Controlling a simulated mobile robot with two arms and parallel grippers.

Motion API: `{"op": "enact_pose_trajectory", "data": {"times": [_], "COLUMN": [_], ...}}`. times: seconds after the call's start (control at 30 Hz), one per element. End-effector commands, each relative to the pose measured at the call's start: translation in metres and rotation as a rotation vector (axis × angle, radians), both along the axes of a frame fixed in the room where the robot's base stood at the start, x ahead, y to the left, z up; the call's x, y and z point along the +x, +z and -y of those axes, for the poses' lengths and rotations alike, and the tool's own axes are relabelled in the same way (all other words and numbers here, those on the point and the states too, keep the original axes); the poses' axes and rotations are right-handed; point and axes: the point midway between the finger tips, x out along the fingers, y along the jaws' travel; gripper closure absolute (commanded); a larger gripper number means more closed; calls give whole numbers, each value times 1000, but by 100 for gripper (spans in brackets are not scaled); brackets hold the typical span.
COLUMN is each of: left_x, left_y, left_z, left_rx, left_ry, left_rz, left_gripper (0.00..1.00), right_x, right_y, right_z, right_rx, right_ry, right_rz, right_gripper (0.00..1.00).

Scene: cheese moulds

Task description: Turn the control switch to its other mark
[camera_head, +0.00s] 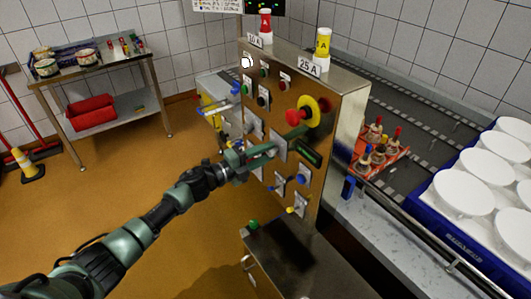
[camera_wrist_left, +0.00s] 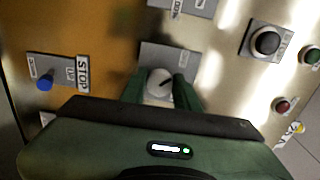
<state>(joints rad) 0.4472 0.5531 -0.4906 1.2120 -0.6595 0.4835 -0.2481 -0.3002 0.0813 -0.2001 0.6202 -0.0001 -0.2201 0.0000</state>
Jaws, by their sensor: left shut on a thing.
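The control panel (camera_head: 340,110) is a steel cabinet in the middle of the head view, with several knobs and buttons on its face. My left gripper (camera_head: 272,150) reaches in from the left to a grey switch plate (camera_head: 281,142) on that face. In the left wrist view, my left gripper (camera_wrist_left: 158,88) has a finger on each side of a round pale knob (camera_wrist_left: 160,80) with a dark pointer line, and is shut on it. The knob sits on a grey plate (camera_wrist_left: 178,53). The plate's marks are not readable, and the fingers partly hide the knob. My right gripper is not in view.
A red mushroom button on a yellow ring (camera_head: 306,111) sits just above my gripper. Blue-tipped switches (camera_head: 280,179) are below; another blue knob (camera_wrist_left: 45,82) is beside a STOP label.

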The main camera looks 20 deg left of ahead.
Motion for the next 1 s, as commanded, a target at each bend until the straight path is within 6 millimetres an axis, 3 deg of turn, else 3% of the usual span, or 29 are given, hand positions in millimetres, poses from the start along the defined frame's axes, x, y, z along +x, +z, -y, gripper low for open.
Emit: {"op": "enact_pose_trajectory", "data": {"times": [0.13, 0.17, 0.23, 0.63, 1.0], "left_x": [0, 0, 0, -5, -51], "left_y": [-1, -1, -1, -2, -4], "left_z": [-1, -1, -1, -5, -41], "left_rx": [-1, -1, 0, 2, 2], "left_ry": [2, 2, 2, 2, 2], "left_rz": [-2, -2, -1, -1, -2], "left_gripper": [100, 67, 49, 49, 49], "right_x": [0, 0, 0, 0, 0], "right_y": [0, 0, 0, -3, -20], "right_z": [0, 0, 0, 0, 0], "right_rx": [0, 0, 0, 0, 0], "right_ry": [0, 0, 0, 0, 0], "right_rz": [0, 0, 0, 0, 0], "right_gripper": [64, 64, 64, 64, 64]}}
